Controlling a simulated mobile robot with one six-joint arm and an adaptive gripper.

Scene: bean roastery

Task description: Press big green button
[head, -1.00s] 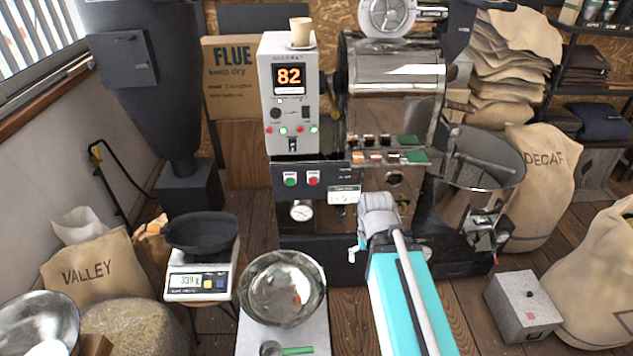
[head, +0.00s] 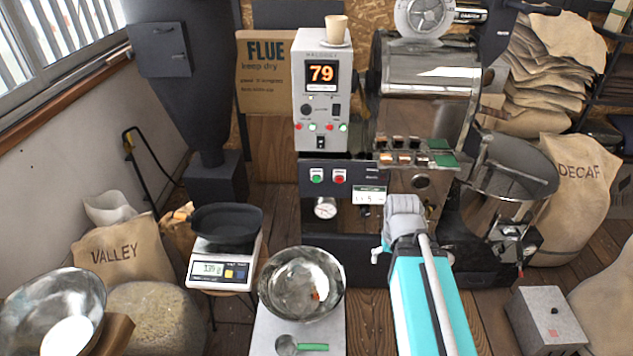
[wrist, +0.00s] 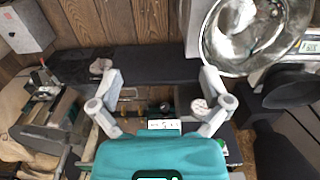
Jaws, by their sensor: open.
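The big green button (head: 316,176) is on the left of the roaster's dark front panel (head: 326,196), with a red button (head: 339,177) just to its right. My arm reaches forward to the right of and below the buttons in the head view. Its grey end is apart from them in the picture, and its fingers are hard to make out there. In the wrist view my gripper (wrist: 161,76) is open, with its two grey fingers wide apart and nothing between them.
A pressure gauge (head: 325,208) and a white label (head: 369,195) are below the buttons. A control box (head: 321,90) reading 79, with small red and green lights, is above. A metal bowl (head: 301,284) and a scale (head: 222,266) stand in front, left of my arm.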

